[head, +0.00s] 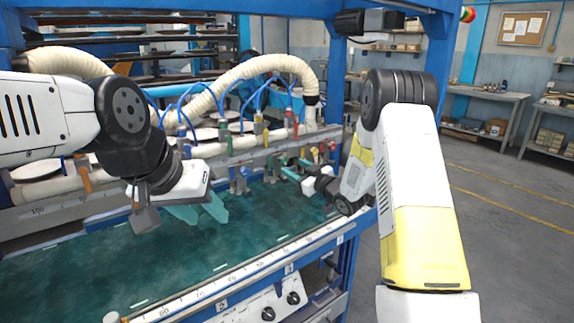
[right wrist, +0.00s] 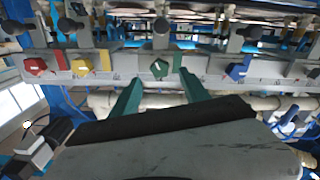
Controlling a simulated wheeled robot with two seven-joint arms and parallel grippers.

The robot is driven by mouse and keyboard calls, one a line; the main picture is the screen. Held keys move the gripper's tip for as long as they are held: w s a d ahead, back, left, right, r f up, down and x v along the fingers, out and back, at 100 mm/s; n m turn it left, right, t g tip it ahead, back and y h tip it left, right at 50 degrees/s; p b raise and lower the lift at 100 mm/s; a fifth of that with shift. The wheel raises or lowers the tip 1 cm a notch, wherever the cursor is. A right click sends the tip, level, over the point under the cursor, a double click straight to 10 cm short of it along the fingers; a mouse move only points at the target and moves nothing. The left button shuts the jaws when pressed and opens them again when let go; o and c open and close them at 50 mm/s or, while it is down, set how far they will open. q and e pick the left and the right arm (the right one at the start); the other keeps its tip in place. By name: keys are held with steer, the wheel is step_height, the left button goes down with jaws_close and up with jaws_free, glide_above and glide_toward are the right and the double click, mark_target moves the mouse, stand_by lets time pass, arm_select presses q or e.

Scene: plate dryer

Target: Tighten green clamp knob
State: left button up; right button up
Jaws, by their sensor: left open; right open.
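The green clamp knob (right wrist: 160,67) is in the middle of the right wrist view, on a grey metal rail. My right gripper (right wrist: 161,88) is open, with one green finger on each side of the knob's line and the knob showing in the gap between them. I cannot tell whether the fingers reach it. In the head view my right gripper (head: 296,168) is at the rail, and I cannot clearly pick out the green knob there. My left gripper (head: 200,212) is open and empty above the green bed, left of the rail's clamps.
In the right wrist view a yellow knob (right wrist: 81,66) and a red knob (right wrist: 36,66) lie left of the green one, and a blue knob (right wrist: 237,71) lies right. Cream hose (head: 240,72) and blue tubes run above the rail. The green bed (head: 110,265) is clear in front.

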mark_target(285, 162)
steer(key=x, duration=0.5)
steer(key=shift+c, duration=0.2)
jaws_close()
